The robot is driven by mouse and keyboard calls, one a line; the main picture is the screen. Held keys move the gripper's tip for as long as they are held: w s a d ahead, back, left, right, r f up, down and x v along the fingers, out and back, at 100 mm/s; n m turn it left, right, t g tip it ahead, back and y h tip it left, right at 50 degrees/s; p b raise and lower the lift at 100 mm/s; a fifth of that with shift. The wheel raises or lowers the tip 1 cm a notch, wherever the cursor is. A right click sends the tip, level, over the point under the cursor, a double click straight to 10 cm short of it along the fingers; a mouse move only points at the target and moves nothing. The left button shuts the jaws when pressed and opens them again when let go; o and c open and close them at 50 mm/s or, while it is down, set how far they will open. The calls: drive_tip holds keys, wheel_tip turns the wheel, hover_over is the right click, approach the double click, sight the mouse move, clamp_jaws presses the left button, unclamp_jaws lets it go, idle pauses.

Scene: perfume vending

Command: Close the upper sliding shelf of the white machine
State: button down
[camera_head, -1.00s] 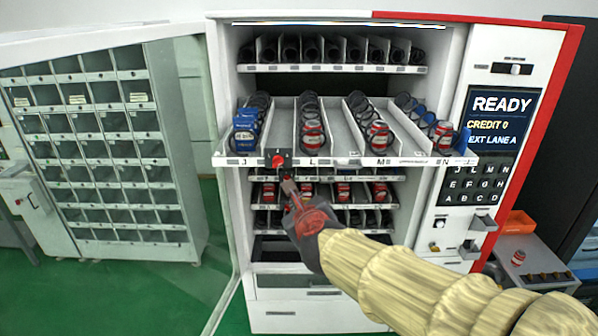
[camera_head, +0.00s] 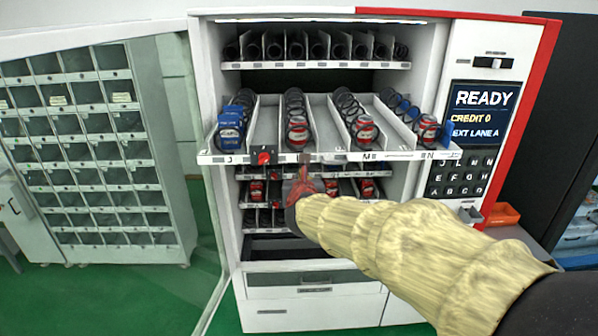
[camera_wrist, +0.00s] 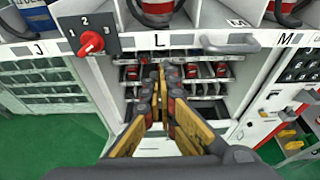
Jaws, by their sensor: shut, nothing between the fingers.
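The white machine (camera_head: 437,80) has a pulled-out sliding shelf (camera_head: 213,158) carrying cans and a blue item in spiral coils. It juts out below a top shelf (camera_head: 310,66) that sits back inside the cabinet. Its front strip bears labels J, L, M and N, a red knob (camera_wrist: 92,42) on a dark plate, and a grey handle (camera_wrist: 230,43) between L and M. My gripper (camera_head: 304,162) is shut and empty at the front strip near the L label. In the wrist view its fingertips (camera_wrist: 160,75) point just below the strip; contact cannot be told.
Lower shelves (camera_head: 255,190) with red cans sit back inside the cabinet. An open glass door (camera_head: 212,290) stands at the left, before a locker-like cabinet (camera_head: 90,150). An orange bin (camera_head: 503,215) is at the right. Green floor (camera_head: 100,305) is free at the left.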

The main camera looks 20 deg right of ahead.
drive_tip(key=w, duration=0.2)
drive_tip(key=w+d+p, duration=0.1)
drive_tip(key=w, duration=0.1)
drive_tip(key=shift+w+d, duration=0.1)
drive_tip(key=shift+w, duration=0.05)
idle(0.4)
